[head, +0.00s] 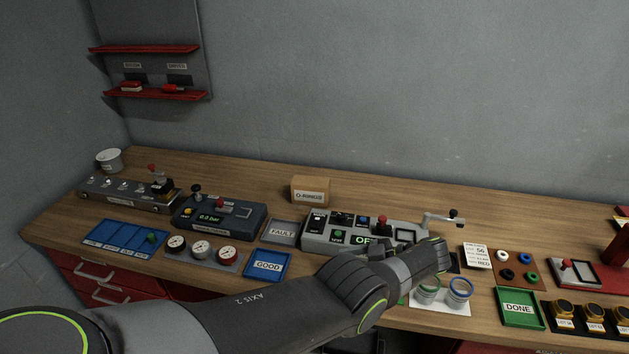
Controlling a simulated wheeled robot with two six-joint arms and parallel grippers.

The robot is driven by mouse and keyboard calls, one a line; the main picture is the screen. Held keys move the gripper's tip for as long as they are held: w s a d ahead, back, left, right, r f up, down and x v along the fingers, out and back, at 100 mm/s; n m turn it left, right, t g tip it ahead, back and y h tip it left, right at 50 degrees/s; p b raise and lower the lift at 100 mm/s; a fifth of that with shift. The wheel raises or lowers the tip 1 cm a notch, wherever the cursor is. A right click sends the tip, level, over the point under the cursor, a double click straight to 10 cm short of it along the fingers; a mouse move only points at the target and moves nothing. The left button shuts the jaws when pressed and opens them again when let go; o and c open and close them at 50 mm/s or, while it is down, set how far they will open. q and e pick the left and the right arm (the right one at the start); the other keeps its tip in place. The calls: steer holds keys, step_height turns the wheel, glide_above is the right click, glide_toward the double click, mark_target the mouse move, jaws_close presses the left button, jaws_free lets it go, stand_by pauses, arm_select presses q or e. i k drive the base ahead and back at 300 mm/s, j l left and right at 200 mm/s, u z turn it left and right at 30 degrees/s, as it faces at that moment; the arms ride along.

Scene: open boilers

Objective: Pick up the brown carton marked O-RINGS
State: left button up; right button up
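The brown carton (311,191) marked O-RINGS stands upright near the back of the wooden workbench, behind a grey control panel (330,228). Its label faces me and nothing covers it. My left arm comes in from the lower left and reaches across the front of the bench. My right gripper is not in view.
A pressure unit (220,219) stands left of the carton, with a grey FAULT tray (284,232) and blue GOOD tray (267,265) in front. Bare bench lies on both sides of the carton; the wall is behind.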

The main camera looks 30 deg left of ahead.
mark_target(305, 190)
steer(key=i+j, duration=0.15)
steer(key=i, duration=0.25)
steer(key=i+j, duration=0.15)
steer(key=i, duration=0.25)
steer(key=i+j, duration=0.15)
steer(key=i, duration=0.25)
